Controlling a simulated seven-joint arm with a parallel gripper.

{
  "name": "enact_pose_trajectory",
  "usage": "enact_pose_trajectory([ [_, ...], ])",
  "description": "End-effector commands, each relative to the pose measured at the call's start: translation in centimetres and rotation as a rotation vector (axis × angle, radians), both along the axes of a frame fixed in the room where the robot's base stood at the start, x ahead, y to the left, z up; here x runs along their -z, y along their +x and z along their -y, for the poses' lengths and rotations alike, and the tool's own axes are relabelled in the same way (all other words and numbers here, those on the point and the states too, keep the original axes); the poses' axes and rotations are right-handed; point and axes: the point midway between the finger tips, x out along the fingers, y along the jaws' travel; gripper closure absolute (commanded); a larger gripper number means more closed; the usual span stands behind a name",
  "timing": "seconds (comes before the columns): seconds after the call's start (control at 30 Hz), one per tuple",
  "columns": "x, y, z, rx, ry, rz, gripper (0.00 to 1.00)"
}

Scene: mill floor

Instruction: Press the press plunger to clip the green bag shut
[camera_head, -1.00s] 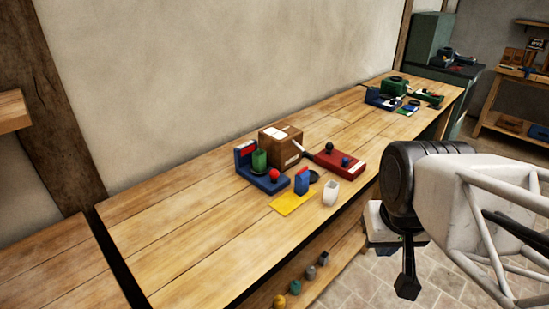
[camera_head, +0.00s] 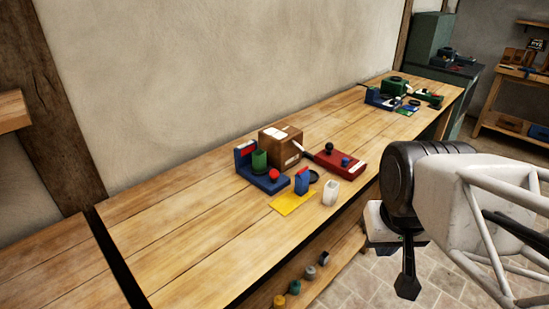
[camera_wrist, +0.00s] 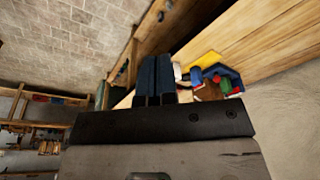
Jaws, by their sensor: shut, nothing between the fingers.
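A blue press-like fixture (camera_head: 244,160) with an upright back stands on the long wooden bench. A green bag-like object (camera_head: 259,161) sits on it, and a round red knob (camera_head: 274,174), perhaps the plunger, is in front of the green object. Whether the bag is clipped is too small to tell. My gripper (camera_head: 408,284) hangs in front of the bench at the right, pointing down, well apart from the fixture. Its fingers are together and empty in the wrist view (camera_wrist: 155,78), where coloured bench objects show beyond them, too small to tell apart surely.
A cardboard box (camera_head: 280,148) stands behind the fixture. A red device with a black knob (camera_head: 345,168), a blue pack (camera_head: 302,182), a yellow mat (camera_head: 290,204) and a white cup (camera_head: 330,192) are nearby. The bench's left part is clear. Green equipment (camera_head: 395,87) stands at the far end.

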Motion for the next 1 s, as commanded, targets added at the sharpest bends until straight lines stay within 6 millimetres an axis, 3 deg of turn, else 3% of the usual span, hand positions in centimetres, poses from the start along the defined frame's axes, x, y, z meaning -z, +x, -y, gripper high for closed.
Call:
enact_pose_trajectory([
  [0.27,-0.2,0.9,0.1,0.002,-0.015,0.0,1.0],
  [0.47,-0.7,3.4,0.2,0.005,-0.056,-0.002,1.0],
  [1.0,-1.8,16.3,-0.9,0.011,-0.245,0.044,1.0],
])
